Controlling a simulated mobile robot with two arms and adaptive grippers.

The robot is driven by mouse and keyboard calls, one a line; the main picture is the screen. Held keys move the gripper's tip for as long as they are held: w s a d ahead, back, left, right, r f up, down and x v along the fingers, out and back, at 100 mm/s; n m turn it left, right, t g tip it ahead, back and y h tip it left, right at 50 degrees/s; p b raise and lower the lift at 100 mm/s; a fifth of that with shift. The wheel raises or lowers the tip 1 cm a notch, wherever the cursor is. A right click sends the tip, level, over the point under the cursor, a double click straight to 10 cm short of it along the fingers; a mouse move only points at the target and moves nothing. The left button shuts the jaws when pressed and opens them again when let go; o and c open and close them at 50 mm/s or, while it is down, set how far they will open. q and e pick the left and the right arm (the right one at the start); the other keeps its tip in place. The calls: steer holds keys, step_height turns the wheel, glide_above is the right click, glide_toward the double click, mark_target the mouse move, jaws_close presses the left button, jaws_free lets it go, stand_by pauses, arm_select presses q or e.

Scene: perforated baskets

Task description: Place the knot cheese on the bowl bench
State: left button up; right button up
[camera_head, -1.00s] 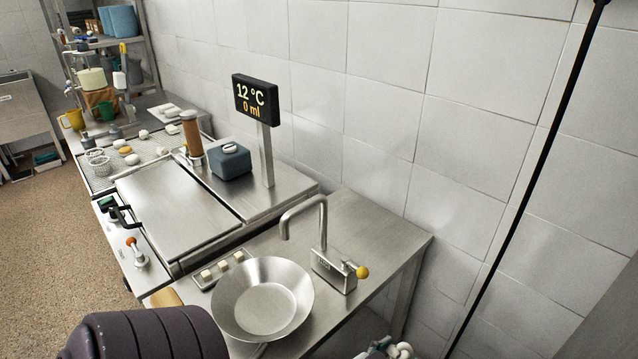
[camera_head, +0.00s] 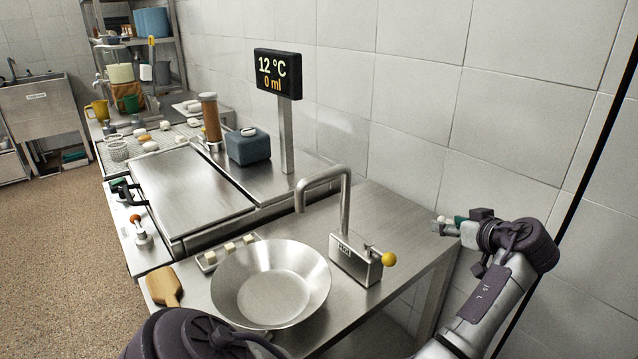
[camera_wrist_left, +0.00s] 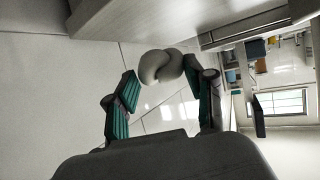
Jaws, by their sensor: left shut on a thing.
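The knot cheese (camera_wrist_left: 160,67) is a smooth, pale, twisted lump between the two teal-padded fingers of my left gripper (camera_wrist_left: 160,90) in the left wrist view. The left gripper is shut on it. In the head view my left gripper (camera_head: 455,228) is held up near the wall, at the right end of the bowl bench; the cheese is small and partly hidden by the fingers there. The bowl bench (camera_head: 395,215) is a steel table carrying a wide metal bowl (camera_head: 272,285). My right gripper is not in view.
A tap with a yellow knob (camera_head: 388,260) stands right of the bowl. A wooden paddle (camera_head: 164,285) and a small tray of pale cubes (camera_head: 208,258) lie left of it. The bench top behind the tap is clear. A display (camera_head: 278,75) rises behind.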

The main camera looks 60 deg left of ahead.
mark_target(449, 222)
arm_select(q)
steer(key=r+g, duration=0.1)
steer(key=r, duration=0.1)
steer(key=r+n+b, duration=0.1)
steer(key=shift+w+a+r+n+g, duration=0.2)
steer(key=shift+r+n+g, duration=0.1)
steer(key=shift+r+g, duration=0.1)
steer(key=shift+s+a, duration=0.15)
steer(key=s+a+f, duration=0.2)
steer(key=s, duration=0.1)
steer(key=s+a+f+p, duration=0.1)
steer(key=s+a+f, duration=0.1)
steer(key=s, duration=0.1)
steer(key=s+a+f+p, duration=0.1)
steer(key=s+a+f, duration=0.1)
steer(key=a, duration=0.1)
steer(key=shift+s+f, duration=0.3)
steer(key=shift+s, duration=0.1)
step_height(449, 222, down, 4)
steer(key=shift+f, duration=0.1)
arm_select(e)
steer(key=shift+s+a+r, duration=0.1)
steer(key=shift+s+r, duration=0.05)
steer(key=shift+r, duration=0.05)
arm_select(q)
steer(key=o, duration=1.2)
steer(key=shift+c, duration=0.2)
